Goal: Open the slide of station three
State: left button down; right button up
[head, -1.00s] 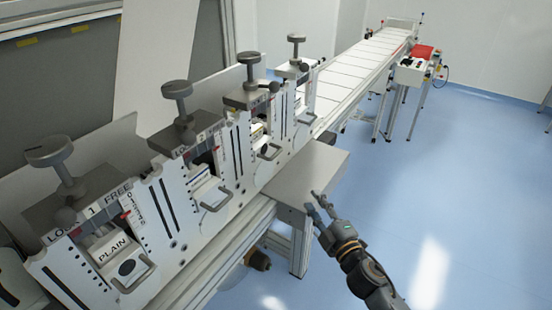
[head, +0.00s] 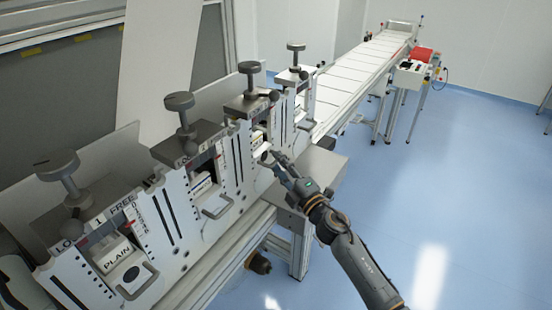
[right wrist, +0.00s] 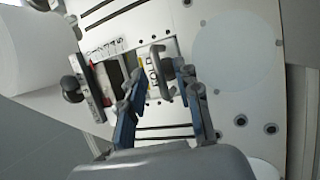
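Station three (head: 246,150) is the third white unit from the front, with a grey knob (head: 249,68) on top. Its slide (right wrist: 150,76) carries a yellow-and-white label reading "HOLD" in the right wrist view. A grey U-shaped handle (right wrist: 157,52) stands out from the slide. My right gripper (head: 270,157) is at the front of station three, by the handle. In the right wrist view its two fingers (right wrist: 160,84) are spread, with the handle between or just ahead of the tips; contact cannot be told. My left gripper is out of view.
Station one (head: 117,254), with a "PLAIN" slide, and station two (head: 200,184) stand nearer; station four (head: 297,110) stands beyond. A grey shelf (head: 325,170) lies under my right forearm. A conveyor (head: 362,62) runs back right. The blue floor at right is clear.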

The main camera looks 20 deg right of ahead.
jog(key=shift+x, duration=1)
grip_shut()
jog(key=s+d, duration=1.2)
jog(key=s, duration=0.3)
jog(key=shift+s, duration=0.2)
jog(key=shift+f, duration=0.1)
